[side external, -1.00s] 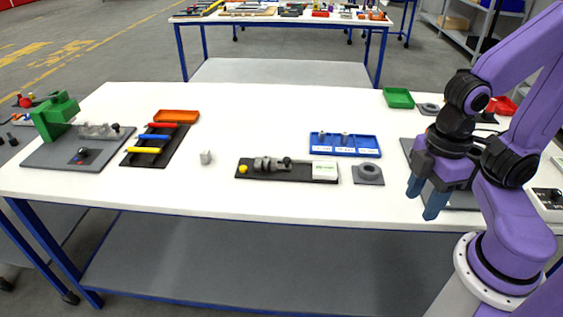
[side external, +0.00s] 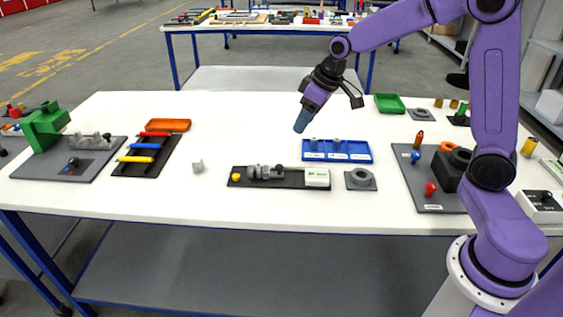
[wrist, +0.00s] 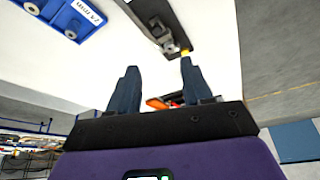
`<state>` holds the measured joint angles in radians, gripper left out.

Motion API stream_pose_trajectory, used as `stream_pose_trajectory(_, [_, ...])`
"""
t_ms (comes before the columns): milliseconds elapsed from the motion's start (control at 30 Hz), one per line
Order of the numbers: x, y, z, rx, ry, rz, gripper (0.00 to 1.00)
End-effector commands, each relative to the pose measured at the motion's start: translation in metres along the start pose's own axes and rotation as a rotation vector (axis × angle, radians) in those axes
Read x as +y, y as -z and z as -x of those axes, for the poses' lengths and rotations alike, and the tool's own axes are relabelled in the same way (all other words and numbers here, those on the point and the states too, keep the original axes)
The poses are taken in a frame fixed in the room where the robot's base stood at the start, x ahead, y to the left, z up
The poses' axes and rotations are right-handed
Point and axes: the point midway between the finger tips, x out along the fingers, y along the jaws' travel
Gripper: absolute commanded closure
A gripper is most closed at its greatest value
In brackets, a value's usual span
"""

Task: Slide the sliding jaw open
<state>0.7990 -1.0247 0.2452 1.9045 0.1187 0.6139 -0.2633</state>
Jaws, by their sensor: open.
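A grey clamp-like mechanism (side external: 265,172) lies on a black base plate (side external: 290,184) near the table's front middle. It seems to carry the sliding jaw, but the jaw's position is too small to tell. A yellow knob (side external: 236,177) is at the plate's left end and a white labelled block (side external: 316,178) at its right end. In the wrist view the mechanism (wrist: 166,38) shows beyond my fingertips. My gripper (side external: 301,122) is open and empty. It hangs tilted above the table, higher than the plate and apart from it.
A blue tray (side external: 338,159) with small pegs lies below my gripper, behind a grey ring block (side external: 361,180). A grey board with knobs (side external: 443,207) is right. The middle back is clear.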

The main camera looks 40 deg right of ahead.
Motion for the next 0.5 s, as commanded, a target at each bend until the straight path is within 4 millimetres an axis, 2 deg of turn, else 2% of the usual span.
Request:
stream_pose_trajectory(100, [0.007, 0.003, -0.004, 0.006, -0.006, -0.012, 0.51])
stream_pose_trajectory(267, [0.006, 0.003, -0.019, 0.003, -0.005, -0.011, 0.51])
stream_pose_trajectory(500, [0.006, 0.002, -0.059, 0.001, -0.004, -0.012, 0.51])
